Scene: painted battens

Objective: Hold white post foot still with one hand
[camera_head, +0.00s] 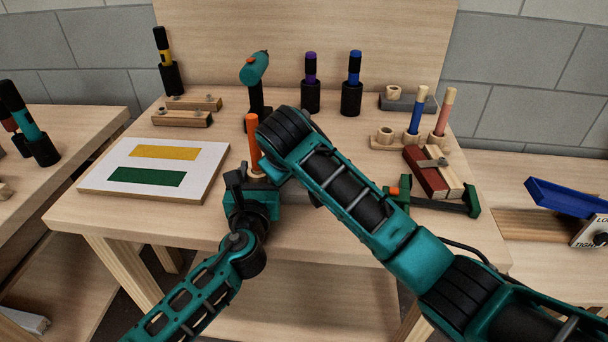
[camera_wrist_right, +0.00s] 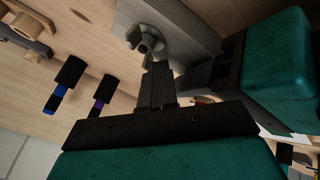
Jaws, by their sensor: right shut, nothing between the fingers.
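I cannot pick out a clearly white post foot. In the right wrist view, a pale grey block (camera_wrist_right: 178,25) with a raised hexagonal fitting (camera_wrist_right: 146,40) lies just beyond my right gripper (camera_wrist_right: 158,78). The right fingers are shut, with nothing between them, close to the fitting; I cannot tell whether they touch it. My left gripper (camera_wrist_right: 228,65) is beside the block's near edge; its grip is unclear. In the head view, my left gripper (camera_head: 238,185) is beside an upright orange post (camera_head: 253,137), with a pale round piece at its base. My right arm hides the rest.
A board with yellow and green stripes (camera_head: 118,190) lies left. A teal drill (camera_head: 255,75) and purple (camera_head: 311,85) and blue (camera_head: 352,85) markers in black holders stand behind. A green clamp (camera_head: 445,204) and red batten (camera_head: 424,172) crowd the right.

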